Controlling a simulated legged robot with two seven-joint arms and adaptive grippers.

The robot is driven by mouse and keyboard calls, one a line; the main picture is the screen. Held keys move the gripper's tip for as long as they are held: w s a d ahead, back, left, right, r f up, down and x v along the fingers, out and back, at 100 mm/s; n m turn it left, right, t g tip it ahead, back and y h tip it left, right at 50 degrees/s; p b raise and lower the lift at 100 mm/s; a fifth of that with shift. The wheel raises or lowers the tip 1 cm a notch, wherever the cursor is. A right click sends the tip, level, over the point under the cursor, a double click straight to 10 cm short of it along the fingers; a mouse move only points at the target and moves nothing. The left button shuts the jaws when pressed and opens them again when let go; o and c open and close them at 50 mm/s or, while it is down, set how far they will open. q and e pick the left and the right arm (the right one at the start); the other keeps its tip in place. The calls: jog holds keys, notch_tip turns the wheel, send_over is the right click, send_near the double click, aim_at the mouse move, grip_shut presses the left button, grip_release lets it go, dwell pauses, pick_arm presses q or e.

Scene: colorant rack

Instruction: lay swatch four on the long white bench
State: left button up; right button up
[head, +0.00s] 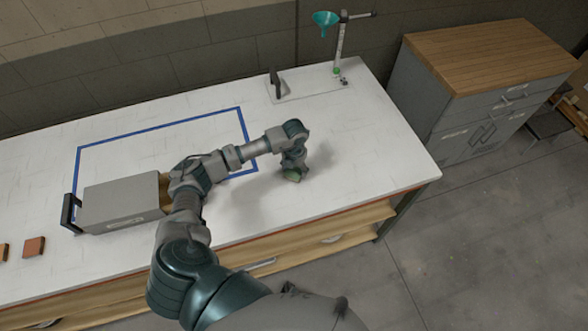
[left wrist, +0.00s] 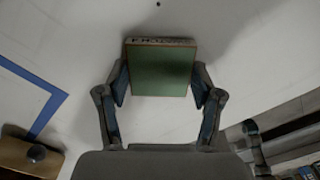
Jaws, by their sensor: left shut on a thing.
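A green square swatch (left wrist: 160,72) with thin tan edges and small print on its far edge is between the fingers of my left gripper (left wrist: 160,95) in the left wrist view. The fingers are shut on its two sides. In the head view my left gripper (head: 293,166) points down over the long white bench (head: 350,150), with the swatch (head: 292,175) low at its tips. I cannot tell whether the swatch touches the bench top. The print is too small to read surely. My right gripper is not in view.
A grey box (head: 120,203) with a dark handle stands left on the bench, by a blue taped outline (head: 160,127). Reddish-brown tiles (head: 34,247) lie at far left. A stand with a teal funnel (head: 326,19) is at the back. Bare bench lies right of my gripper.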

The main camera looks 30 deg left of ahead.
aim_at(296, 172)
pick_arm(q)
jog(key=shift+d, duration=0.4)
jog(key=o, duration=0.9)
jog(key=shift+d, duration=0.15)
jog(key=shift+o, duration=0.6)
jog(key=shift+a+r, duration=0.15)
jog(key=shift+a, duration=0.15)
notch_tip(296, 172, up, 6)
jog(key=shift+r+b, duration=0.2)
jog(key=shift+b, duration=0.1)
notch_tip(296, 172, up, 6)
jog(key=shift+f, duration=0.25)
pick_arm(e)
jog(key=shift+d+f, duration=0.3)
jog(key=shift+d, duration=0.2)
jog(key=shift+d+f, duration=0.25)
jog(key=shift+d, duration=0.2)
pick_arm(q)
jog(key=shift+a, duration=0.1)
